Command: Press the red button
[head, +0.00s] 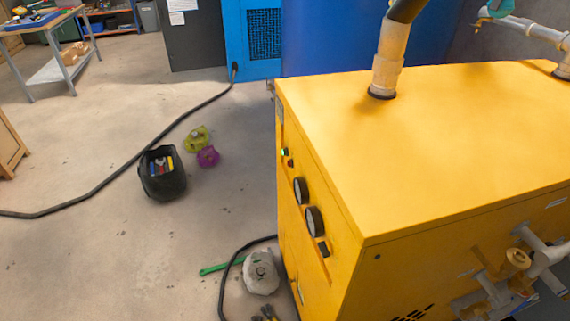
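The red button (291,163) looks like a very small dark red spot on the left side face of the yellow machine (440,150). It sits just below a small green light or button (285,153) and above two round dark gauges, the upper gauge (301,190) and the lower gauge (315,221). The face is seen at a steep slant, so the button's shape is hard to make out. Neither of my grippers can be made out in the head view.
A black hose (120,171) crosses the floor. A black tool bag (162,174), yellow-green item (197,139) and magenta item (208,157) stand left of the machine. A grey-white round object (261,273) and green bar (221,267) lie near its base. Pipes project at right.

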